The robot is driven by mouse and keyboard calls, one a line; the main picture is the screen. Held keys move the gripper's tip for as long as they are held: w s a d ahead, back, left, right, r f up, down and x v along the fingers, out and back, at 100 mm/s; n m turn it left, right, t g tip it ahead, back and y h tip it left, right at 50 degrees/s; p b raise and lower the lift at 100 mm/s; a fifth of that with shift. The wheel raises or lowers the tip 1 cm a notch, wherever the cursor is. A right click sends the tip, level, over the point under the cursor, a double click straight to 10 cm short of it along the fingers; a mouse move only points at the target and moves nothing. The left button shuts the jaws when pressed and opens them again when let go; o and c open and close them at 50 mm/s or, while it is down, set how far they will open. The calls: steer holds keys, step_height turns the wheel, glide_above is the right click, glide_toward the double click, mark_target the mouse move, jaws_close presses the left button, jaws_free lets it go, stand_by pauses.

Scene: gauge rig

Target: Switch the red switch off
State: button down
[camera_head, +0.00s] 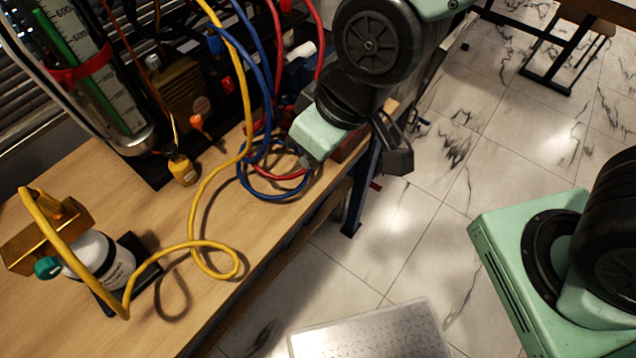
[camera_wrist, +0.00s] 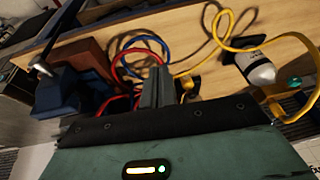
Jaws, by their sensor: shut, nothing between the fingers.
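A small red part (camera_head: 227,85) shows among the rig's fittings in the head view. It may be the red switch, but I cannot tell, nor which way it is set. My gripper (camera_head: 308,161) is low over the bench's right edge, right of and nearer than that part, beside the blue and red hoses. Its fingers (camera_wrist: 157,86) are together and empty in the wrist view. Much of the rig behind my arm is hidden, and I see no clear switch in the wrist view.
Looped blue hose (camera_head: 262,188) and yellow hose (camera_head: 202,220) lie on the wooden bench (camera_head: 75,187). A white bottle (camera_head: 103,258) stands at the left front. A glass gauge column (camera_head: 105,75) stands at the back left. The tiled floor (camera_head: 400,235) right of the bench is mostly clear.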

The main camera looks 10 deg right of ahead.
steer(key=shift+s+d+r+g+h, duration=0.15)
steer(key=shift+s+d, duration=0.1)
steer(key=shift+s, duration=0.35)
steer(key=shift+s+d+g+h, duration=0.15)
steer(key=shift+s+d, duration=0.05)
steer(key=shift+s, duration=0.4)
steer(key=s+d+r+g+h, duration=0.1)
steer(key=s+d+r+h, duration=0.1)
steer(key=d, duration=0.4)
steer(key=shift+s+d+r+g, duration=0.15)
steer(key=shift+s+r+g, duration=0.15)
steer(key=shift+s+r, duration=0.75)
